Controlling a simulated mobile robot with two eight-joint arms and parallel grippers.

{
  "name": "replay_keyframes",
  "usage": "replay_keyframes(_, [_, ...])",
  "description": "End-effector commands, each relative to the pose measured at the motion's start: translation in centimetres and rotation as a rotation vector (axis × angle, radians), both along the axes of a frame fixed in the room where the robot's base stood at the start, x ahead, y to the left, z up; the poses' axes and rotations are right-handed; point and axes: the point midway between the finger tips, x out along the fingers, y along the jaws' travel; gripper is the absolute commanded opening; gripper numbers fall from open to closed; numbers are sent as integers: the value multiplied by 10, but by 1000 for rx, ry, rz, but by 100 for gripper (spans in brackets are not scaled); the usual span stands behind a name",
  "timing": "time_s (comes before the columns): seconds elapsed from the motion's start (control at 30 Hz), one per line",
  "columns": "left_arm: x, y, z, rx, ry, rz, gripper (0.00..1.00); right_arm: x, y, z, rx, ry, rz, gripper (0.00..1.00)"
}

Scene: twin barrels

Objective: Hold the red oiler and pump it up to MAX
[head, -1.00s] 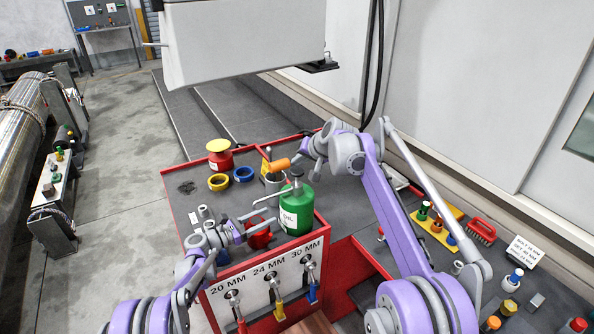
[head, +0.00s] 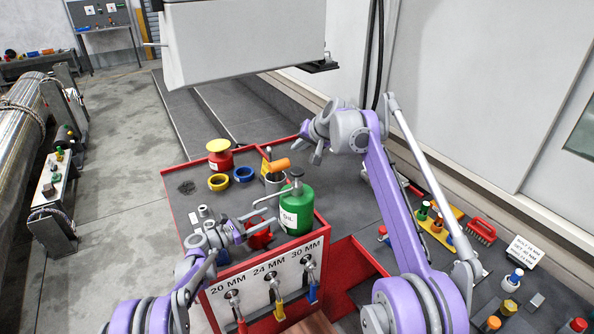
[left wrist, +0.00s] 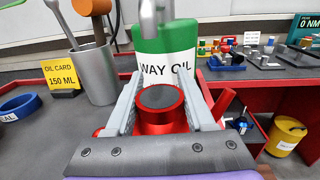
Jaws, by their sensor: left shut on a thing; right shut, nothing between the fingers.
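The red oiler (head: 259,239) is at the front of the red-edged bench, beside the green oil can (head: 297,208), and my left gripper partly covers it. In the left wrist view the round red oiler (left wrist: 160,118) with a dark top sits between my left gripper's (left wrist: 165,88) two grey fingers, which are shut on it. The can labelled WAY OIL (left wrist: 166,52) stands just beyond. In the head view my left gripper (head: 258,226) is low over the bench. My right gripper (head: 312,143) is shut and empty, raised above and behind the green can. No MAX mark is readable.
A metal cup (head: 275,182) with an orange-handled tool stands behind the green can, beside a yellow oil card (left wrist: 62,78). A red can with a yellow lid (head: 220,161), a yellow ring (head: 218,183) and a blue ring (head: 243,174) are at the back left. A socket panel (head: 266,285) hangs in front.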

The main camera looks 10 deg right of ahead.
Motion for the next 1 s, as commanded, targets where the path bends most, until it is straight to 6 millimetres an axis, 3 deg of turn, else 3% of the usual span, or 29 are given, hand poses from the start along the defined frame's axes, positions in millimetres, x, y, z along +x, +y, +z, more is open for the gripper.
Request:
replay_keyframes(0.23, [-1,0,-5,8,1,0,0,0,0,-1,0,1,1,0])
replay_keyframes(0.27, [-1,0,-5,8,1,0,58,0,0,-1,0,1,1,0])
replay_keyframes(0.43, [0,0,-4,6,1,0,88,0,0,-1,0,0,0,0])
replay_keyframes(0.77, [-1,2,-1,3,0,0,89,0,0,0,0,0,0,0])
replay_keyframes(1.0, [-16,33,-1,3,0,3,89,0,0,0,0,0,0,0])
